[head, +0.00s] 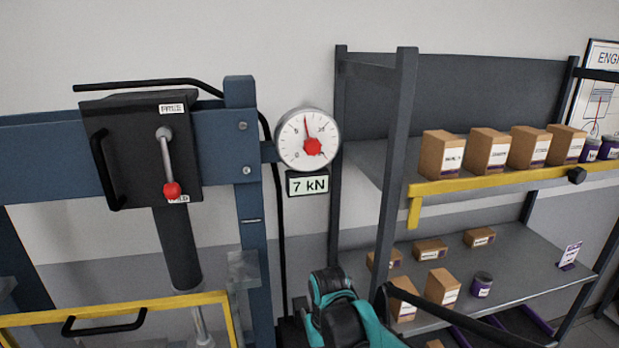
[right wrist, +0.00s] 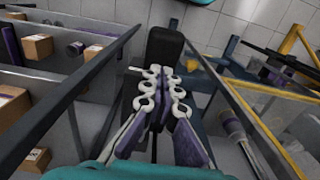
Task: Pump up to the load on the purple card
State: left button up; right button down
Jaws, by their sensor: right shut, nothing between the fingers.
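The press gauge (head: 307,139) has a white dial with a red hub, its needle pointing nearly straight up. The display below it (head: 307,185) reads 7 kN. A small white card with a purple base (head: 569,256) stands on the lower shelf at the right; its text is too small to read. My right gripper (right wrist: 160,75) shows in the right wrist view, shut and empty, pointing toward a black block (right wrist: 165,44). I cannot tell whether they touch. My teal and black right arm rises at the bottom of the head view. My left gripper is out of view.
A black box (head: 142,150) with a red-knobbed lever (head: 169,165) is on the blue press frame (head: 245,160). A yellow-framed guard (head: 115,308) is below. The shelf rack (head: 392,150) at right holds several cardboard boxes and jars. A dark bar crosses the rack's lower front.

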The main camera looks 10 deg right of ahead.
jog(key=shift+f, duration=0.1)
notch_tip(320, 180, up, 5)
jog(key=p, duration=0.3)
jog(key=shift+p, duration=0.4)
